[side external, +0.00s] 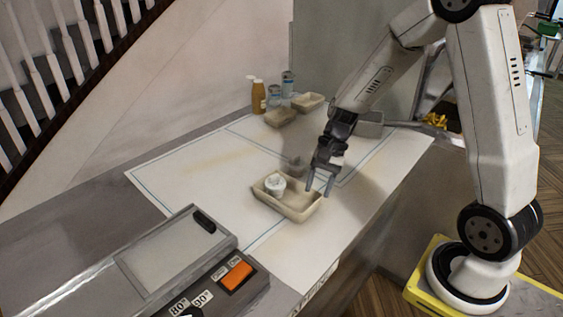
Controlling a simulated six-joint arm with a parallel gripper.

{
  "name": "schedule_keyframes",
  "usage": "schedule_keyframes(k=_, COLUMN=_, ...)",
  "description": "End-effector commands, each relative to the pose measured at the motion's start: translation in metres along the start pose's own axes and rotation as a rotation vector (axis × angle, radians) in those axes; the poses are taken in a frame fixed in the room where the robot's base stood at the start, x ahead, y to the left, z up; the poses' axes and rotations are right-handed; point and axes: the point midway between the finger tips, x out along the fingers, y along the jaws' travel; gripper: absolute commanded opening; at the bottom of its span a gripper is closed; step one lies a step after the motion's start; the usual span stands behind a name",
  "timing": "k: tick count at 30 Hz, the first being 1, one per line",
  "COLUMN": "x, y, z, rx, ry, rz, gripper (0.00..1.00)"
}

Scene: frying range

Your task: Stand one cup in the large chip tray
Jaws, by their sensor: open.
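A beige chip tray (283,207) lies on the white sheet in the middle of the counter. A small white cup (275,184) is in its left part and looks upright. My gripper (319,189) points down over the right end of the tray, to the right of the cup and apart from it. Its two fingers are spread, with nothing visible between them. A greyish round thing (295,165) stands just behind the tray; I cannot tell whether it is another cup.
Two smaller beige trays (281,118) (309,103) lie at the back, near an amber bottle (259,97) and blue-grey cans (287,84). A grey box (370,124) is behind my arm. A machine with an orange switch (236,275) fills the front left. The sheet's left side is clear.

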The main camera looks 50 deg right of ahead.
Motion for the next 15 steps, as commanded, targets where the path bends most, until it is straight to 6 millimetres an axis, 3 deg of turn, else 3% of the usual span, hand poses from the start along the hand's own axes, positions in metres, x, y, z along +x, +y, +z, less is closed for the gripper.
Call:
schedule_keyframes(k=1, x=0.002, y=0.005, z=0.011, rx=-0.107, ry=0.057, rz=0.043, gripper=0.49)
schedule_keyframes(k=9, x=0.008, y=0.026, z=0.048, rx=-0.716, ry=0.342, rz=0.220, gripper=0.49)
schedule_keyframes(k=15, x=0.009, y=0.030, z=0.065, rx=-1.024, ry=0.459, rz=0.273, gripper=0.49)
